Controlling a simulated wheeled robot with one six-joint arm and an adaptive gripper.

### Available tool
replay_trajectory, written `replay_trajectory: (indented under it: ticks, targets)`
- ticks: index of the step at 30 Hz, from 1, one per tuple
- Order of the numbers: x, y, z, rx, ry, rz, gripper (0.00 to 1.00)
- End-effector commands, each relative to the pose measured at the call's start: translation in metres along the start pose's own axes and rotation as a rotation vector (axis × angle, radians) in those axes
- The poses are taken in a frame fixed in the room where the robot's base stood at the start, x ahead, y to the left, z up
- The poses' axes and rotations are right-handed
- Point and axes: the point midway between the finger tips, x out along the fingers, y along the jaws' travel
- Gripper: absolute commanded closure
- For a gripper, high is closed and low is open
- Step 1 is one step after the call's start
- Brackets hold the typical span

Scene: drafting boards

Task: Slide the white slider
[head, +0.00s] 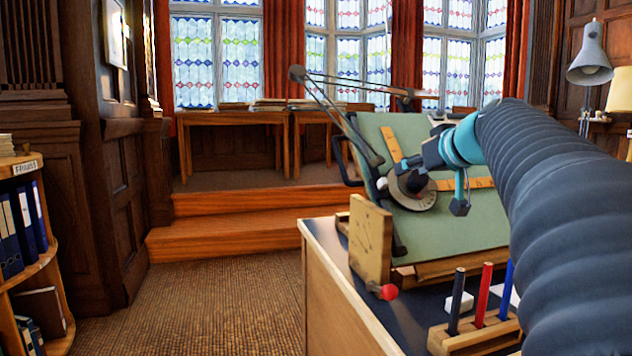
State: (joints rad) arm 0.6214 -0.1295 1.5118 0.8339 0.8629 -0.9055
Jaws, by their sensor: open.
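I cannot clearly pick out a white slider. My gripper (431,186), with teal and dark grey parts, is open in front of the board, close to the dial. It overlaps the dial in the picture; I cannot tell whether they touch. My arm hides the board's right side.
A wooden panel (370,240) with a red knob (388,292) stands at the desk's left edge. A wooden pen holder (470,336) with black, red and blue pens stands in front. Carpet (220,300) left of the desk (335,300) is clear. Steps (235,235) rise behind.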

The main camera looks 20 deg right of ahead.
Motion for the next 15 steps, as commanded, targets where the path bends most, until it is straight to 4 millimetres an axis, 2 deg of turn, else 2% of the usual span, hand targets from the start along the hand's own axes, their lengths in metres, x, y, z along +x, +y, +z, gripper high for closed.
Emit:
replay_trajectory:
  ticks: [15]
  targets:
    - [0.091,-0.002,0.001,0.000,-0.006,-0.004,0.54]
